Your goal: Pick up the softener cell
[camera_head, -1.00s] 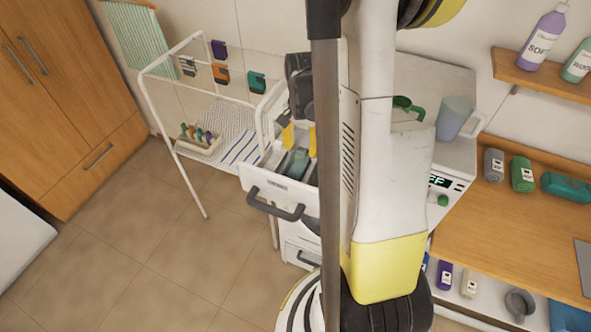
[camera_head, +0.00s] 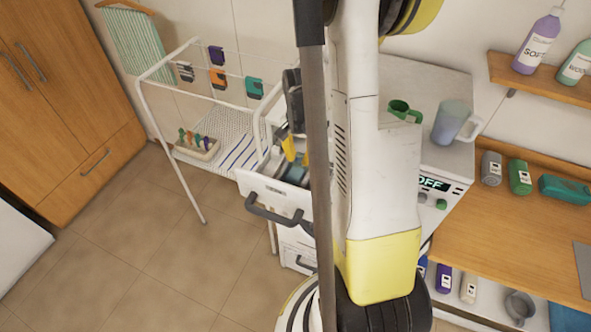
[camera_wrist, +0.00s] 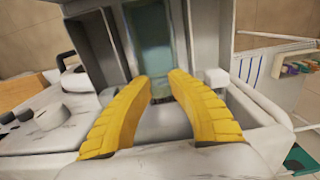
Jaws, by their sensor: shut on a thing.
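The open white drawer (camera_head: 262,188) of the white machine holds a teal, see-through piece (camera_head: 295,174), which I take to be the softener cell. In the wrist view the teal piece (camera_wrist: 150,48) stands between grey compartment walls, in line with my fingertips. My gripper (camera_head: 296,155), with yellow fingers, reaches down into the drawer from above. In the wrist view the fingertips of my gripper (camera_wrist: 160,80) are close together, shut on the teal piece. Its lower part and the exact contact are hidden.
A green cup (camera_head: 404,110) and a translucent jug (camera_head: 452,121) stand on the machine top. A white drying rack (camera_head: 180,105) with coloured clips is left of the drawer. A wooden counter (camera_head: 520,220) is at right. Floor at left is clear.

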